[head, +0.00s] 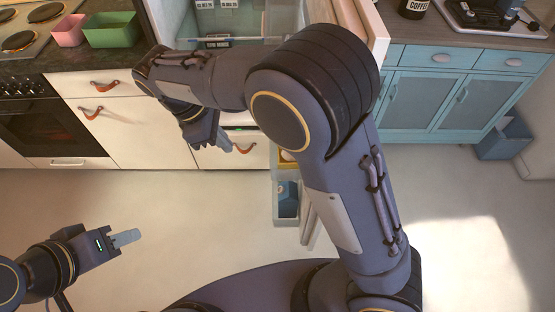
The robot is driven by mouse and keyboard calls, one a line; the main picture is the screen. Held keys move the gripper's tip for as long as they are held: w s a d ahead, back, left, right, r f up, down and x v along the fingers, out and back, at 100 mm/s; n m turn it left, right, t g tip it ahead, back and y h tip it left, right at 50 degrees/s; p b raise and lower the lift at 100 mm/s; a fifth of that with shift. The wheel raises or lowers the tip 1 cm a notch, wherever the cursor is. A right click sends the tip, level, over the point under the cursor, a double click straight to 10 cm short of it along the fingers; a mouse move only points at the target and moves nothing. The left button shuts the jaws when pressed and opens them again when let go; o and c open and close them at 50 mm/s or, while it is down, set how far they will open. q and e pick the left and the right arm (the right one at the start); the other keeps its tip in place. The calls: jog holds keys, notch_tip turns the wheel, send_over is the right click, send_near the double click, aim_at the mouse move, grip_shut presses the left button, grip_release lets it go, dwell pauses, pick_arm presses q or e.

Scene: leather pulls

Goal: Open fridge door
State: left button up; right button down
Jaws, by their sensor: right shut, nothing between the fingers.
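The fridge (262,14) stands at the top middle, with its lit interior and glass shelf showing. Its door (372,28) stands open, swung out to the right side; much of it is hidden behind my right arm. Door bins (287,216) with a yellow item and a blue item show below my elbow. My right gripper (224,146) is shut and empty, pointing down in front of the white front below the fridge, left of the open door. My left gripper (127,238) is over the floor at lower left, away from the fridge; its fingers overlap in this view.
White cabinets with leather pulls (104,86) and an oven (40,125) are at left. A leather pull (243,148) is on the front below the fridge. Blue cabinets (430,100) and a blue bin (505,138) are at right. The floor (455,230) is clear at right.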

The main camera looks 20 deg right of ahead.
jog(key=s+d+f+p, duration=0.1)
jog(key=s+d+f, duration=0.1)
jog(key=d+f, duration=0.5)
notch_tip(320, 180, down, 2)
jog(key=shift+f+p, duration=0.1)
jog(key=shift+p, duration=0.2)
jog(key=shift+d, duration=0.1)
